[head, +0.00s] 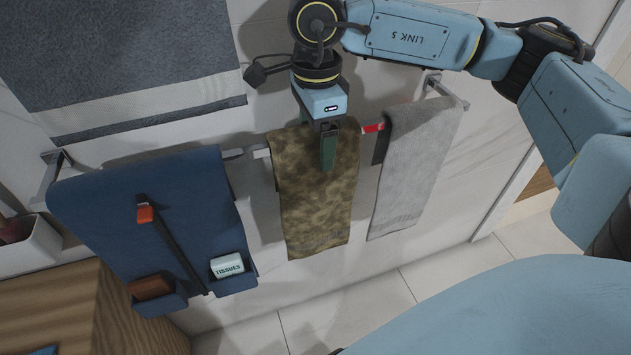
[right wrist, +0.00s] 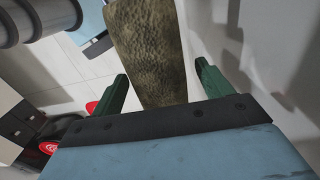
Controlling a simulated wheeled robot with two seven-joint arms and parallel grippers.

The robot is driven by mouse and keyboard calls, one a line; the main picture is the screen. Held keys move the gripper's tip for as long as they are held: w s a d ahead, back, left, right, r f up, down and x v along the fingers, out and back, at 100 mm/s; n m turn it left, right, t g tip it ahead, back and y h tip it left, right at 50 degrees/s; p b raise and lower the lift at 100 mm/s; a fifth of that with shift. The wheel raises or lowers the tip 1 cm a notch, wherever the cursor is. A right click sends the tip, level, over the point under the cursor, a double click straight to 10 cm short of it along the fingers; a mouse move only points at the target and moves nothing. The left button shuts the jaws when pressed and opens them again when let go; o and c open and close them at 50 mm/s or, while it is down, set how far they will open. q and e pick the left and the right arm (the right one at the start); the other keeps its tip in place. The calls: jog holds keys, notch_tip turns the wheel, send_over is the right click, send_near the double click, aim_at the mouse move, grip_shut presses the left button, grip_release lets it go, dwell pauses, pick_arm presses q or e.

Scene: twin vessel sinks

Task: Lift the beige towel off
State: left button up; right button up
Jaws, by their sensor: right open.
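The mottled brown-beige towel (head: 316,200) hangs over the wall rail in the middle of the head view, between a blue hanging and a grey towel. My right gripper (head: 327,160) points down at the towel's top edge. One green finger shows in front of the cloth; the other is mostly hidden. In the right wrist view the towel (right wrist: 150,45) runs between the two spread fingers of the gripper (right wrist: 161,72), with gaps visible beside it. The gripper is open. I cannot tell whether a finger touches the cloth. My left gripper is not in view.
A blue hanging organizer (head: 120,205) with a tissue pack (head: 228,266) hangs at the left. A grey towel (head: 415,165) hangs close at the right. The rail's right bracket (head: 449,90) juts from the wall. A wooden cabinet (head: 100,315) stands lower left. The tiled floor below is clear.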

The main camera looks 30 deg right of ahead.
jog(key=shift+f, duration=0.1)
jog(key=c, duration=1.5)
jog(key=shift+c, duration=0.2)
